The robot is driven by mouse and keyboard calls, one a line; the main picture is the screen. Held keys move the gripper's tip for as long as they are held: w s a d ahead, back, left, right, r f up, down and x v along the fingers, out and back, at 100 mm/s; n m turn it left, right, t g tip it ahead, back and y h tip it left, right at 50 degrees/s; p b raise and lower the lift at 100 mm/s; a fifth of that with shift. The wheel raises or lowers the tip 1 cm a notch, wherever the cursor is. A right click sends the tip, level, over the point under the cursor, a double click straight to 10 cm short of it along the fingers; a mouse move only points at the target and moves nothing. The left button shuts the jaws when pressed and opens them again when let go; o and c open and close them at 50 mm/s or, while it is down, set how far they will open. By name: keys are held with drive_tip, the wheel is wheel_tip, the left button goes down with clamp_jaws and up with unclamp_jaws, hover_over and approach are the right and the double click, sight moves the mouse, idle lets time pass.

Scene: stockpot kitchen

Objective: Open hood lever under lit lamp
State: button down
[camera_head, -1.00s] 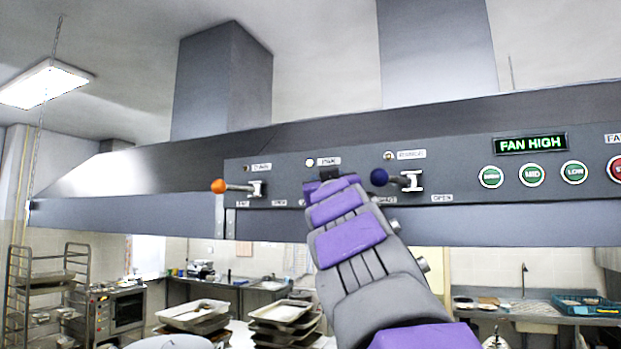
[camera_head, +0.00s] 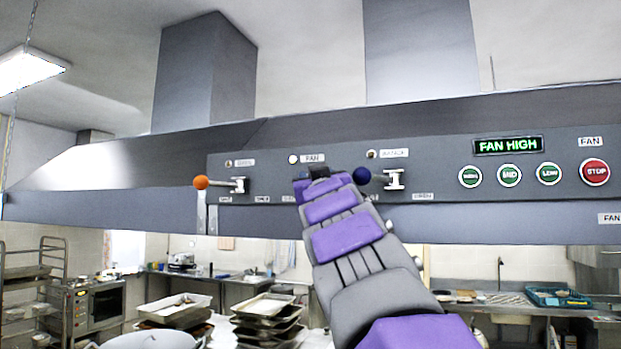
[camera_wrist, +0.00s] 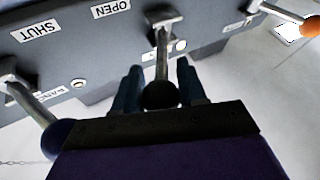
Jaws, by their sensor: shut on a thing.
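The grey hood panel (camera_head: 440,185) carries three levers in a row, each with a small lamp above. The middle lamp (camera_head: 293,159) looks brightest white; the left lamp (camera_head: 228,163) and right lamp (camera_head: 371,153) look duller. My gripper (camera_wrist: 158,92) is at the middle lever (camera_wrist: 162,55), shut on its black knob (camera_wrist: 160,96), with a finger on each side. My arm hides most of this lever in the head view. The orange-knob lever (camera_head: 201,182) and blue-knob lever (camera_head: 361,175) both point left there. An OPEN label (camera_wrist: 110,7) sits beside the middle lever.
The blue knob (camera_wrist: 57,138) is close beside my gripper in the wrist view. Right of the levers are a FAN HIGH display (camera_head: 508,146), green buttons (camera_head: 509,175) and a red STOP button (camera_head: 594,172). Stacked trays (camera_head: 268,310) stand below the hood.

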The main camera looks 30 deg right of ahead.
drive_tip(key=shift+w+d+f, duration=0.1)
drive_tip(key=shift+f, duration=0.1)
drive_tip(key=c, duration=0.9)
unclamp_jaws()
drive_tip(key=shift+w+d, duration=0.1)
drive_tip(key=shift+c, duration=0.2)
drive_tip(key=shift+o, duration=1.1)
drive_tip(key=shift+w+d+f, duration=0.1)
drive_tip(key=shift+w+d, duration=0.15)
drive_tip(key=shift+w, duration=0.1)
drive_tip(key=shift+s+a, duration=0.3)
drive_tip(key=shift+s, duration=0.2)
drive_tip(key=b+v, duration=0.3)
drive_tip(key=v, duration=1.3)
drive_tip(key=shift+s+f, duration=0.2)
drive_tip(key=shift+s, duration=0.1)
